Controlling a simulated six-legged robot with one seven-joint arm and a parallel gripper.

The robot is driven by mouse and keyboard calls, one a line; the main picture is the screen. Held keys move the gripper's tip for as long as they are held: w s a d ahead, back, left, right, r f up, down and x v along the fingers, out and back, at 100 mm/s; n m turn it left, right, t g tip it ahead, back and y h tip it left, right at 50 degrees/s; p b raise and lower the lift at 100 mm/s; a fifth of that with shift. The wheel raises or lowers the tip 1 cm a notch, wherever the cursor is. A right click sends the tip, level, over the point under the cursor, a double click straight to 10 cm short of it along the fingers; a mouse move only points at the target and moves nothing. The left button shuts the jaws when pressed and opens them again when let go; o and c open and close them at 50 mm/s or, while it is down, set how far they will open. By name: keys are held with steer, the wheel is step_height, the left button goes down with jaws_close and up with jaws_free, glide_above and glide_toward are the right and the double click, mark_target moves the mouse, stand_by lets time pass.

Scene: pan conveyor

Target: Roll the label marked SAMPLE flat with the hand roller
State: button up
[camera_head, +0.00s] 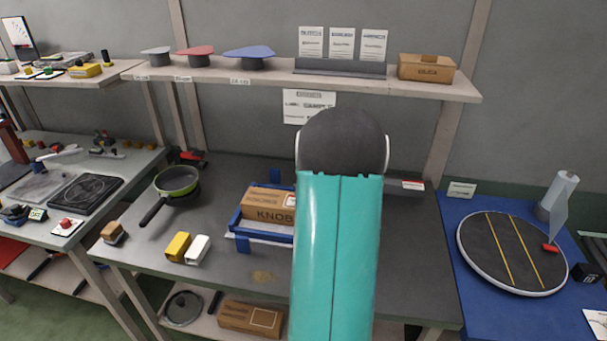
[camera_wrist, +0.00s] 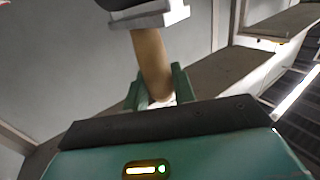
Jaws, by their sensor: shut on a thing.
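In the wrist view my gripper (camera_wrist: 160,88) is shut on the tan handle of the hand roller (camera_wrist: 150,55). The roller's grey frame and dark drum are at the top edge, partly cut off. In the head view my teal arm hides the gripper and the roller. A brown carton (camera_head: 268,205) marked KNOB sits in a blue frame (camera_head: 238,222) on the grey bench, just left of my arm. A white and red label (camera_head: 291,199) shows on the carton, partly hidden by my arm. Its wording is too small to read.
A wall sheet (camera_head: 309,106) seems to read SAMPLE. A green pan (camera_head: 177,181), a yellow block (camera_head: 178,246) and a white block (camera_head: 198,249) stand left on the bench. A shelf (camera_head: 290,80) overhangs the back. A round turntable (camera_head: 512,252) stands right.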

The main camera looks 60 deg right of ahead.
steer(key=shift+w+a+f, duration=0.1)
steer(key=shift+w+a, duration=0.15)
steer(key=shift+w, duration=0.3)
steer(key=shift+w+a+f, duration=0.1)
steer(key=shift+w+a, duration=0.15)
steer(key=shift+w, duration=0.3)
jaws_close()
steer(key=shift+w, duration=0.1)
steer(key=shift+w+a+r, duration=0.1)
steer(key=shift+w+a, duration=0.15)
steer(key=shift+w, duration=0.3)
steer(key=shift+w+a+r, duration=0.1)
steer(key=shift+w+a, duration=0.15)
steer(key=shift+w, duration=0.25)
step_height(320, 180, up, 7)
steer(key=shift+s, duration=0.1)
stand_by(0.3)
